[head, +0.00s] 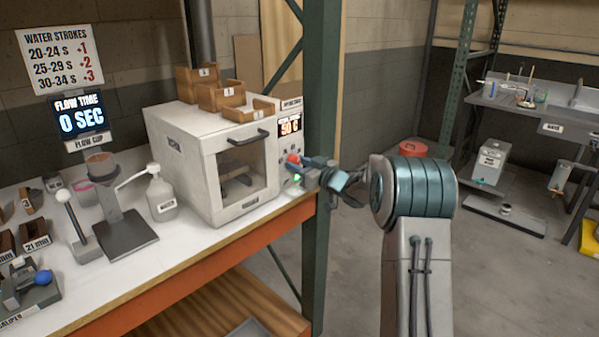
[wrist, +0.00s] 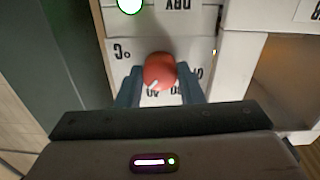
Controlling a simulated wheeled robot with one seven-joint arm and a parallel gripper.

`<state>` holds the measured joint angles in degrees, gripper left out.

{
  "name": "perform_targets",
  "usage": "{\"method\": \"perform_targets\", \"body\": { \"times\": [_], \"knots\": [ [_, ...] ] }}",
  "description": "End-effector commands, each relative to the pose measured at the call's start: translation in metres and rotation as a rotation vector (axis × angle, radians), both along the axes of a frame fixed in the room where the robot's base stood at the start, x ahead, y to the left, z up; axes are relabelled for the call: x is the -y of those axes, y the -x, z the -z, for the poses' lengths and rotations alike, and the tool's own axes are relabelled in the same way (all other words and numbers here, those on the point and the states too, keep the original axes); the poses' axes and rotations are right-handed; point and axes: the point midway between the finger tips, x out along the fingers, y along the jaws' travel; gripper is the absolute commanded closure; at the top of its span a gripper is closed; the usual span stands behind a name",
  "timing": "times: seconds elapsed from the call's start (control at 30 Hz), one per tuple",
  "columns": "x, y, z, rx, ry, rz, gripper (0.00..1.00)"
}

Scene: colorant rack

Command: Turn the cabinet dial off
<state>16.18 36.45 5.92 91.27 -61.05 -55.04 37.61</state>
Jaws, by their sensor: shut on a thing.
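The white cabinet (head: 190,165) stands on the bench with its windowed door closed. Its red dial (head: 293,160) is on the control panel to the right of the door, and it also shows in the wrist view (wrist: 160,71). A white mark is on the dial's lower left edge in the wrist view, where the panel lettering appears upside down. My gripper (head: 306,166) is at the panel, with one finger on each side of the dial, shut on it; the fingers also show in the wrist view (wrist: 160,88). Part of the scale is hidden behind the dial and fingers.
A display (head: 290,124) reading 50 C sits above the dial. A green rack post (head: 322,110) stands close beside my gripper. Wooden boxes (head: 222,96) rest on the cabinet, and a white bottle (head: 161,195) stands left of it. The floor on the right is largely open.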

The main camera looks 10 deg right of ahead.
Motion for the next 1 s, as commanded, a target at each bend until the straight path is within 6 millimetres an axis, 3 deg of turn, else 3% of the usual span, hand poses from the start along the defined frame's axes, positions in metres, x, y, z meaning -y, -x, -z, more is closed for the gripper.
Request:
{"method": "perform_targets", "body": {
  "times": [1.0],
  "knots": [
    [0.0014,-0.0008,0.006,0.568,0.785,0.001,0.89]
  ]
}}
